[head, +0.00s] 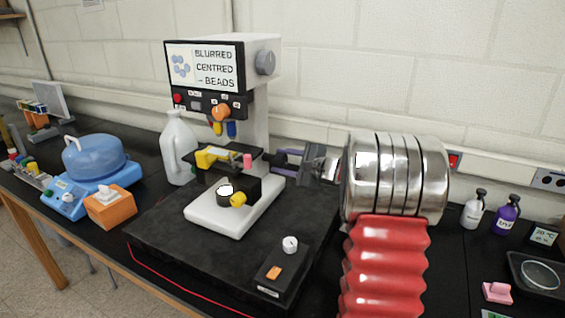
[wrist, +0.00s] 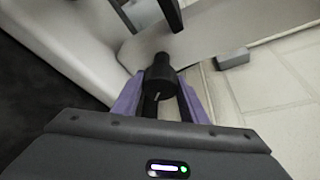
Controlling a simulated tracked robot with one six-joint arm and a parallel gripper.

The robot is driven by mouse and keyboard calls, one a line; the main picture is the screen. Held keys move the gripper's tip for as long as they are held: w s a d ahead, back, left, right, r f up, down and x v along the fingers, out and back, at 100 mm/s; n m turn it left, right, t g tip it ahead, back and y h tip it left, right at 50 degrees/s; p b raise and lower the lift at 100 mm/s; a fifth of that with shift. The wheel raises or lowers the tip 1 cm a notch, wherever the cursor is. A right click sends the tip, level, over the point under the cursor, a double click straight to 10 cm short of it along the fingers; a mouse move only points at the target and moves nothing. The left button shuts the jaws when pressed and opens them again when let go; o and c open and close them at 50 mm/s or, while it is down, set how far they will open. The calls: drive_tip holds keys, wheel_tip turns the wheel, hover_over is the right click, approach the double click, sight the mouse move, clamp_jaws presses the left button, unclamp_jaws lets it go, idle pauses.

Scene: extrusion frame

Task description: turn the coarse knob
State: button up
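A dark knob (wrist: 160,75) with a small white mark lies between the purple fingers of my gripper (wrist: 160,88) in the wrist view. The fingers flank it closely; whether they press on it I cannot tell. In the head view my gripper (head: 277,159) reaches in from the right, at the right side of the microscope (head: 262,105). Its two purple fingers stand a little apart, and I cannot make out the dark knob there. The microscope also has a grey knob (head: 265,62) high on its right side. Its screen reads "BLURRED CENTRED – BEADS".
A white jug (head: 178,148) and orange tissue box (head: 110,208) stand left. The wall is close behind.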

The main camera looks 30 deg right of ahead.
drive_tip(key=o, duration=0.4)
drive_tip(key=shift+o, duration=0.2)
drive_tip(key=shift+s, duration=0.15)
drive_tip(key=v, duration=1.3)
drive_tip(key=shift+s, duration=0.25)
drive_tip(key=shift+d, duration=0.1)
